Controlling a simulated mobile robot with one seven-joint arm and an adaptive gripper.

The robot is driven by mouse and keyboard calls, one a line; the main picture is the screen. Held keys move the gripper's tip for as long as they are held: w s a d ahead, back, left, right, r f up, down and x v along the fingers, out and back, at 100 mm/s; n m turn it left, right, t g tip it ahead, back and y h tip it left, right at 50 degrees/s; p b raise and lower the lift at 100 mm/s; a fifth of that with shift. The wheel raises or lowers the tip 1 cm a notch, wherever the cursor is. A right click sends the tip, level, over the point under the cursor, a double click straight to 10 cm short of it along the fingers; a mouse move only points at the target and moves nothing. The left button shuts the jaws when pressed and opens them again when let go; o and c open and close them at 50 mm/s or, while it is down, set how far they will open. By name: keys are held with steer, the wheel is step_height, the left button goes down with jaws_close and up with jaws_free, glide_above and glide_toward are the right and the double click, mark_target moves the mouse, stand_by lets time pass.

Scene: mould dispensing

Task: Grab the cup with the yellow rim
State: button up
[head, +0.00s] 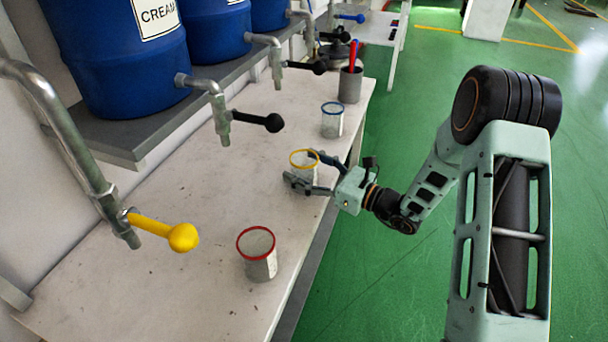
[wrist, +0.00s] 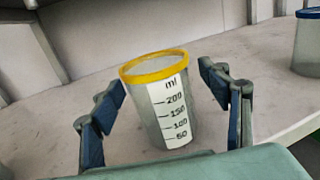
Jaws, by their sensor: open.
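The cup with the yellow rim (head: 304,168) stands upright on the white table (head: 190,230), near its right edge. It also shows in the wrist view (wrist: 160,105), with a white volume scale on its side. My gripper (head: 312,172) is open around this cup, with one finger on each side. In the wrist view my gripper (wrist: 160,100) shows a gap between each finger and the cup's wall.
A red-rimmed cup (head: 258,256) stands nearer on the table. A blue-rimmed cup (head: 332,120) and a grey container (head: 351,84) with red-handled items stand farther back. Blue barrels (head: 120,70) have taps overhanging the table, including a yellow-handled tap (head: 165,232). Green floor lies to the right.

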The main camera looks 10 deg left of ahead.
steer(key=c, duration=1.1)
steer(key=shift+c, duration=0.2)
steer(key=shift+r, duration=0.55)
step_height(320, 180, up, 2)
steer(key=shift+r+p, duration=0.25)
steer(key=shift+p, duration=0.2)
steer(key=s+d+r+p, duration=0.1)
steer(key=s+r+p, duration=0.1)
steer(key=s+r, duration=0.7)
steer(key=s, duration=0.5)
steer(key=shift+d+r, duration=0.2)
steer(key=shift+d, duration=0.15)
